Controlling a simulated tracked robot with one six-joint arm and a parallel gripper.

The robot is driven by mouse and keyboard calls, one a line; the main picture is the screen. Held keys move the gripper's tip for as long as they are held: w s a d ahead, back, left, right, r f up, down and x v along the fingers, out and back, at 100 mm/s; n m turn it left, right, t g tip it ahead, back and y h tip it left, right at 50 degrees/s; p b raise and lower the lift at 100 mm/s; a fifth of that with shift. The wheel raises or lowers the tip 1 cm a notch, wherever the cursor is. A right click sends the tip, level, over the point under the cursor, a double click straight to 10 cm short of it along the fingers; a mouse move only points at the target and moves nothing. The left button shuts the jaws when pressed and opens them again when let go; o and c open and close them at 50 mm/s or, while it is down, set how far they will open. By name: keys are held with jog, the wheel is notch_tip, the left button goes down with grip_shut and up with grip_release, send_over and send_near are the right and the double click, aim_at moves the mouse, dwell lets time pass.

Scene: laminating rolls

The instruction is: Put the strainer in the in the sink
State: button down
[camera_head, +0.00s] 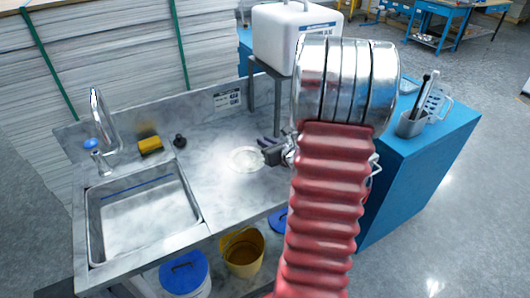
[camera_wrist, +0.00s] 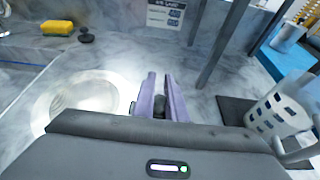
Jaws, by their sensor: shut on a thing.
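The strainer (camera_head: 246,159) is a round, pale, shiny bowl with a bright rim, over the metal worktop to the right of the sink. It also shows in the wrist view (camera_wrist: 80,98), left of the jaws. My gripper (camera_head: 270,146) is shut on the strainer, with a dark piece, apparently its handle, between the purple fingers (camera_wrist: 160,82). I cannot tell whether the strainer touches the worktop. The sink (camera_head: 145,212) is a rectangular metal basin at the left of the head view; its visible floor looks empty. My arm hides part of the worktop's right side.
A tap (camera_head: 103,122) stands behind the sink. A yellow sponge (camera_head: 150,145) and a black knob-like object (camera_head: 180,140) lie on the back ledge. A white canister (camera_head: 292,38) stands behind. A blue cabinet (camera_head: 415,170) is at right. Below are a yellow bucket (camera_head: 242,252) and blue-lidded bucket (camera_head: 184,273).

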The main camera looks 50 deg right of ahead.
jog(key=shift+f, duration=2.1)
jog(key=shift+f, duration=0.1)
jog(key=c, duration=1.8)
grip_release()
jog(key=v, duration=1.2)
